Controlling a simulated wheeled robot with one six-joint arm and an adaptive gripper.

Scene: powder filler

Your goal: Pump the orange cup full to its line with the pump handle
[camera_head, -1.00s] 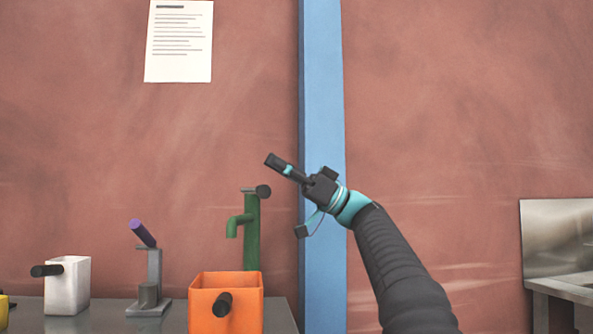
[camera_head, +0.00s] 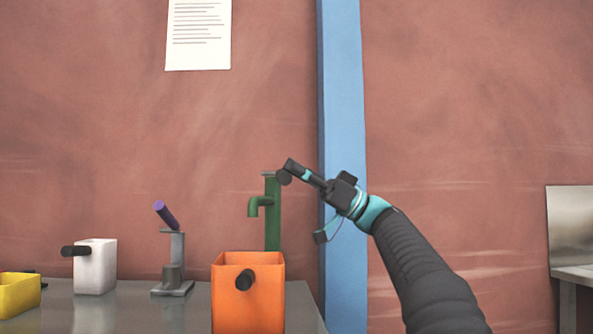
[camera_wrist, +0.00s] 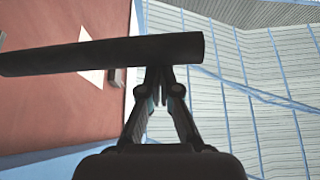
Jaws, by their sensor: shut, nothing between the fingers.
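The orange cup (camera_head: 247,312) stands upright on the grey table below the green pump (camera_head: 272,225). A dark peg sticks out of its front, and its contents and line are hidden. The pump's spout (camera_head: 254,205) points down, above the cup in the picture. The dark round end of the pump handle (camera_head: 284,177) is at the pump's top right. My gripper (camera_head: 291,166) is shut and empty, with its tip right at the handle end. In the wrist view a thick dark bar (camera_wrist: 90,54), likely the handle, crosses just beyond the closed fingertips (camera_wrist: 165,78). I cannot tell if they touch.
A white cup (camera_head: 97,270) with a dark peg, a grey stand (camera_head: 177,262) with a purple lever, and a yellow container (camera_head: 18,298) stand to the left. A blue post (camera_head: 342,90) is behind my arm. A metal counter (camera_head: 572,270) is at far right.

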